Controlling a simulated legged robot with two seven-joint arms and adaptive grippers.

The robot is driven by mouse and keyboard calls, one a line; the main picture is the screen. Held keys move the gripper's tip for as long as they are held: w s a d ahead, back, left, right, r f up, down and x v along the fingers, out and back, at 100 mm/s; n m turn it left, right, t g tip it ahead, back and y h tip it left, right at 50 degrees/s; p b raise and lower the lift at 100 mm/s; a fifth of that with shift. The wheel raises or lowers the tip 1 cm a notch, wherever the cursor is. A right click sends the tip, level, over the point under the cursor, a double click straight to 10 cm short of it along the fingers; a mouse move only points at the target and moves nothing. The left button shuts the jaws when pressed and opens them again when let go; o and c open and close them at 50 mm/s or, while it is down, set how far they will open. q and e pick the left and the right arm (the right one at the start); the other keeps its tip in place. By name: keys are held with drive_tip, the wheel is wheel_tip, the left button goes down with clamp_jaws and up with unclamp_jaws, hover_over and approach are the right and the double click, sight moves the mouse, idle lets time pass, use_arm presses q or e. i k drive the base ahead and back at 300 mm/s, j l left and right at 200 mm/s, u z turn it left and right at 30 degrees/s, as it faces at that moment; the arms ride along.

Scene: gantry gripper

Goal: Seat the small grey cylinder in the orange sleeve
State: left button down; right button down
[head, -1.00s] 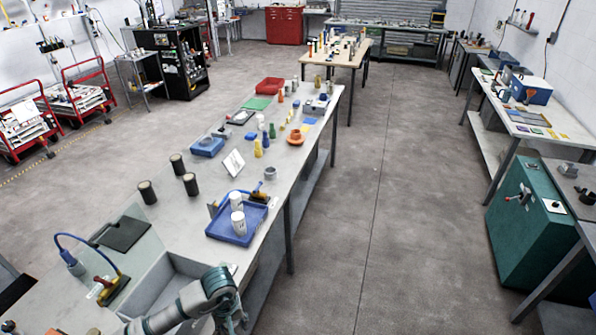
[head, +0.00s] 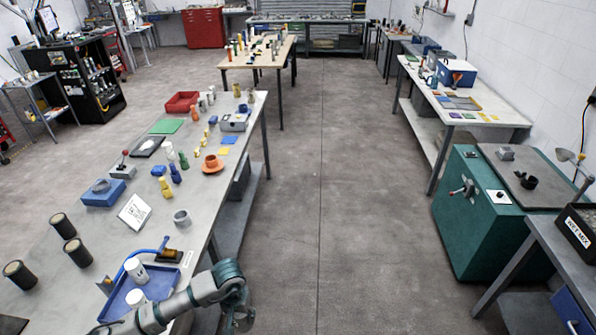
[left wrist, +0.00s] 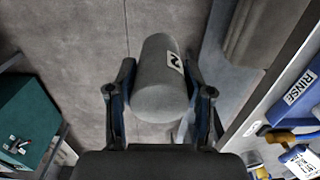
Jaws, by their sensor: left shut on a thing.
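My left gripper (head: 238,308) is at the bottom of the head view, beside the long table's right edge and over the aisle. In the left wrist view the gripper (left wrist: 160,100) is shut on the small grey cylinder (left wrist: 158,80). The cylinder lies between the two fingers and has a white label with a dark "2". The orange sleeve (head: 211,161) appears to be the orange ring on a wide orange base, standing on the table near its right edge. The gripper is well apart from it. My right gripper is not in view.
A blue tray (head: 112,309) with white containers lies beside my left arm; its RINSE label (left wrist: 298,88) shows in the wrist view. A grey ring (head: 181,218), blue and yellow pieces and a white card (head: 134,211) stand along the table. The aisle floor (head: 330,200) is clear.

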sight(212, 165)
drive_tip(key=i+l, duration=0.15)
drive_tip(key=i, duration=0.75)
drive_tip(key=i+l, duration=0.15)
drive_tip(key=i, duration=0.75)
drive_tip(key=i+l+u, duration=0.15)
drive_tip(key=i+u, duration=0.3)
drive_tip(key=i+l+u, duration=0.25)
drive_tip(key=i+u, duration=0.2)
drive_tip(key=i+l+u, duration=0.6)
drive_tip(key=l+u, duration=0.25)
